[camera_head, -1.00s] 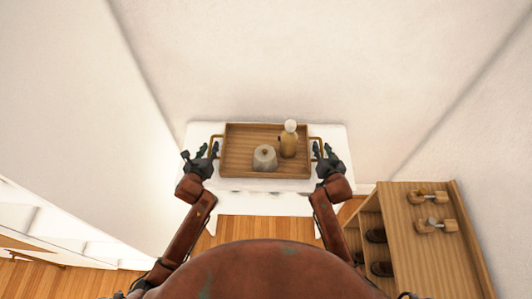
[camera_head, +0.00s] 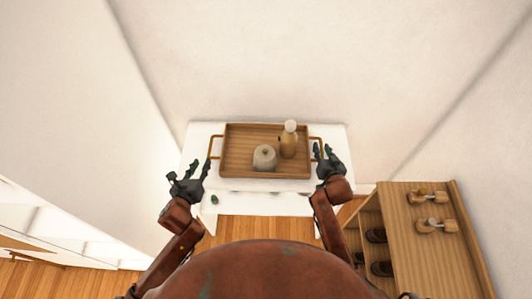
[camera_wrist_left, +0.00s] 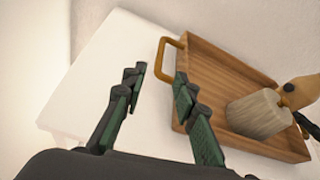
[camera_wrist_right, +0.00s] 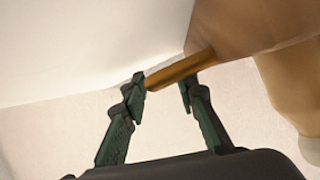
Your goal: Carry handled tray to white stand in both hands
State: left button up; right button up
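The wooden handled tray (camera_head: 240,136) sits on the white stand (camera_head: 200,134) against the wall. The tray's left brass handle (camera_head: 212,148) is free. My left gripper (camera_head: 190,172) is open and empty, left of and nearer than that handle; its wrist view shows a gap between fingers (camera_wrist_left: 158,78) and tray. My right gripper (camera_head: 326,158) is open at the right handle (camera_wrist_right: 180,70), which crosses near its fingertips; whether they touch is unclear.
A wooden shelf unit (camera_head: 420,260) stands at the front right, with small wooden items on top and dark shoes inside. Walls close in behind and to the left. A small dark green thing (camera_head: 214,199) shows at the stand's front. Wooden floor shows below.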

jog(key=v, duration=1.1)
jog(key=shift+s, duration=0.2)
